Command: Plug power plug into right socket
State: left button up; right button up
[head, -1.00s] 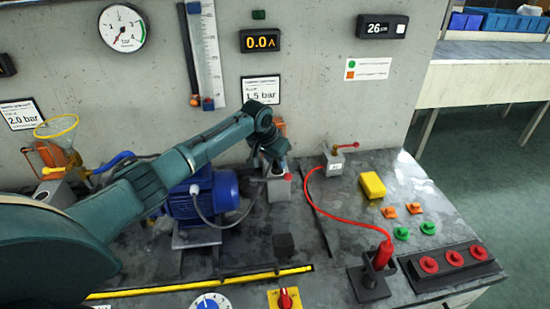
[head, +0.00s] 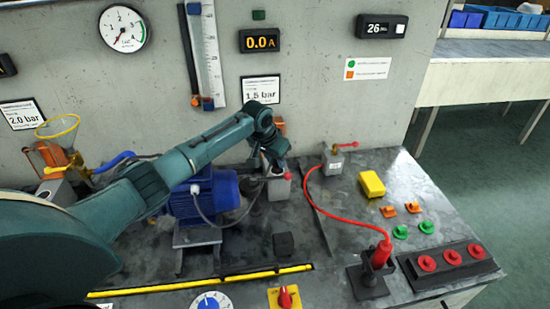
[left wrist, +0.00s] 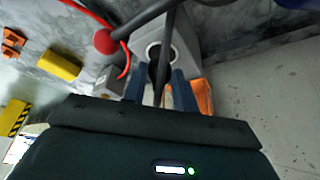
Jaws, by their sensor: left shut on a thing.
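My left gripper (head: 273,168) is at a grey box (head: 279,189) beside the blue motor and is shut on the power plug. In the left wrist view the blue fingers (left wrist: 158,92) close on a dark plug body (left wrist: 156,72), with a black cable running up from it. The plug is at the pale-ringed round opening of the grey socket box (left wrist: 179,38). I cannot tell how far it is in. In the head view the arm hides the plug; a grey cable (head: 207,213) loops from the motor towards it. My right gripper is not in view.
A red-knobbed lever (left wrist: 106,41) is close to the fingers. The blue motor (head: 205,197) stands left of the box. A red plug (head: 381,254) sits in a black holder at the right, its red cable trailing back.

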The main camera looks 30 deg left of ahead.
pick_arm(q)
jog(key=shift+f, duration=0.1)
jog(key=shift+f, duration=0.35)
dwell(0.4)
jog(key=shift+f, duration=0.2)
jog(key=shift+f, duration=0.25)
dwell(0.4)
